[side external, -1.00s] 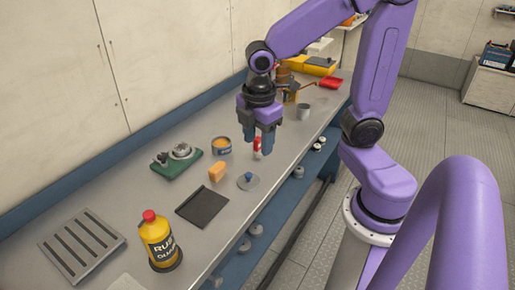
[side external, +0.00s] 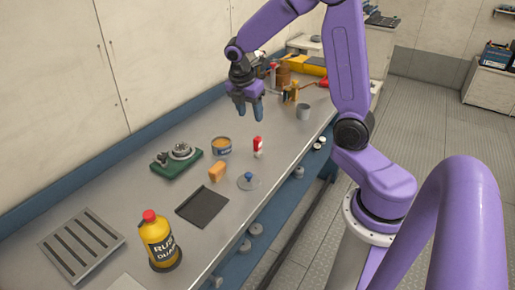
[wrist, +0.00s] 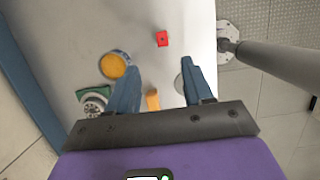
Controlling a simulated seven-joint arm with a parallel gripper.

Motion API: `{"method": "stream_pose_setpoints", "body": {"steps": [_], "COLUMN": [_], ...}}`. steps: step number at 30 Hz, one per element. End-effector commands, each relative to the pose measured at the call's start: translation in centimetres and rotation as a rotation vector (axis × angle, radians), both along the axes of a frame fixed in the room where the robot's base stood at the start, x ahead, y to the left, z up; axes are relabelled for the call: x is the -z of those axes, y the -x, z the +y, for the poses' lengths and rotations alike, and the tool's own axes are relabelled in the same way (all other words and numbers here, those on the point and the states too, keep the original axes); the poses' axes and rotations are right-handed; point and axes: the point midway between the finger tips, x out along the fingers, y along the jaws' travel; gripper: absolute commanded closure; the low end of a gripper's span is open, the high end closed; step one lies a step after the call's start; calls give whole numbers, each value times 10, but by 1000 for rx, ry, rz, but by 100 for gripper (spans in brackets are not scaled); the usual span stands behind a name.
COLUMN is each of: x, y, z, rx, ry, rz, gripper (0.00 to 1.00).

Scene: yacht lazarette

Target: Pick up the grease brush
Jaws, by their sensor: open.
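I cannot pick out a grease brush with certainty in either view. Upright brown and orange items (side external: 289,92) stand at the far end of the bench, too small to name. My gripper (side external: 249,116) is open and empty above the bench, beyond the small red-and-white bottle (side external: 258,146). In the wrist view, my gripper's (wrist: 160,65) two blue fingers are spread apart with nothing held. The bottle's red top (wrist: 162,38) shows past the fingertips. An orange block (wrist: 153,100) shows below, between the fingers.
A grey cup (side external: 303,112) and red scoop (side external: 324,82) stand farther back. A wall borders the bench's left.

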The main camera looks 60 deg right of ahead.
Motion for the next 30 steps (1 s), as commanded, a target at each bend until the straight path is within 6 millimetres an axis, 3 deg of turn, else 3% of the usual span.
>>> {"method": "stream_pose_setpoints", "body": {"steps": [12,23,30], "x": [73,96,125], "y": [1,2,5], "z": [-20,-27,-37], "rx": [1,2,2], "ry": [-1,-1,-1], "rz": [4,3,3], "gripper": [49,49,49]}}
